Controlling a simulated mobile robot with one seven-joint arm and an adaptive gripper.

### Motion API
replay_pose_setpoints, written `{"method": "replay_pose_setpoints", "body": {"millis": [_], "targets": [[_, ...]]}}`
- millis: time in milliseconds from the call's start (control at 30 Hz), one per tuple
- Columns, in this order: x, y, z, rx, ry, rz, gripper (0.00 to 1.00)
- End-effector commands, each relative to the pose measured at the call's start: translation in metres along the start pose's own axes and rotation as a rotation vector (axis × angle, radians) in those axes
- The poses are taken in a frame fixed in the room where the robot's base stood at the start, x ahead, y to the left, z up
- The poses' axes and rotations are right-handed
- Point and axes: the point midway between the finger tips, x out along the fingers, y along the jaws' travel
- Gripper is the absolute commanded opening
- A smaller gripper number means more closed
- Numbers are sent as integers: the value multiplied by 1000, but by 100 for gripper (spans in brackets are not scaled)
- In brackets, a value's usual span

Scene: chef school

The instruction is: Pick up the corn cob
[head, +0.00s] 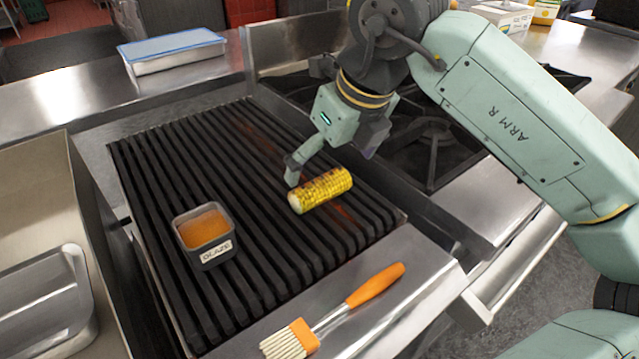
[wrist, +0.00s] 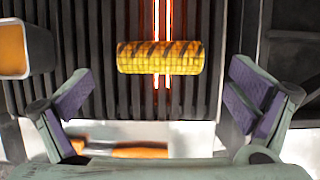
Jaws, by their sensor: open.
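The yellow corn cob (head: 321,191) with dark char marks lies on the black grill grate, right of its middle. In the wrist view the corn cob (wrist: 160,57) lies crosswise, ahead of and between the two fingers. My gripper (head: 325,165) is above and just behind the cob in the head view, with one finger close to the cob's left end. In the wrist view my gripper (wrist: 160,100) is spread wide with nothing between its purple-padded fingers. I cannot tell whether any finger touches the cob.
A glaze container (head: 205,234) stands on the grill grate (head: 190,160) left of the cob. A brush with an orange handle (head: 375,285) lies on the steel front ledge. Stove burners (head: 430,135) are behind the cob to the right. Red-hot elements glow beneath the cob.

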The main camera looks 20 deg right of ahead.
Motion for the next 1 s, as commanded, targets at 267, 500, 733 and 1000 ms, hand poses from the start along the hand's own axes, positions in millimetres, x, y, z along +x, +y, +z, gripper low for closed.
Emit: {"method": "replay_pose_setpoints", "body": {"millis": [267, 500, 733, 1000], "targets": [[24, 1, 0, -1, 1, 4, 100], [56, 1, -1, -1, -1, 2, 100], [61, 1, -2, -1, -1, 0, 100], [61, 0, -2, 0, -1, 0, 85]]}}
